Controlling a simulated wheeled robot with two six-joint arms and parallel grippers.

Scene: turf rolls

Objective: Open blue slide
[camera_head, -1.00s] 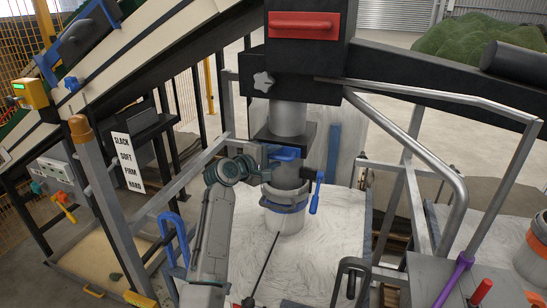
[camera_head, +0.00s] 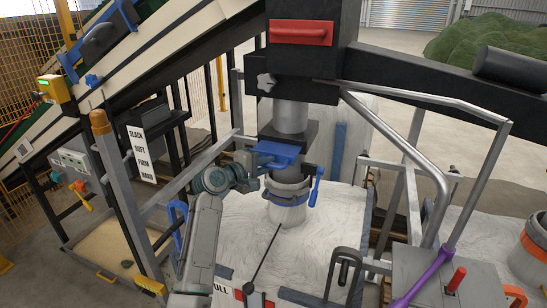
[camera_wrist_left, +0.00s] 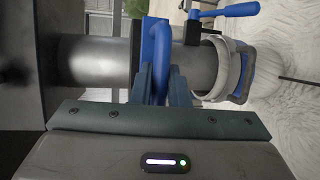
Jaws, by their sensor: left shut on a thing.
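The blue slide (camera_head: 277,151) is a flat blue plate set across the grey vertical spout, under the black collar. Part of it sticks out to the left of the spout. My left gripper (camera_head: 256,168) is at the slide's left end, beside the spout. In the left wrist view its fingers (camera_wrist_left: 160,80) are shut around the blue loop handle (camera_wrist_left: 160,45) of the slide. How far the plate reaches inside the spout is hidden. My right gripper is not in view.
A blue lever (camera_head: 316,186) hangs at the spout's right side. Metal rails (camera_head: 415,140) stand to the right, and a brown-capped post (camera_head: 113,165) stands left of my arm.

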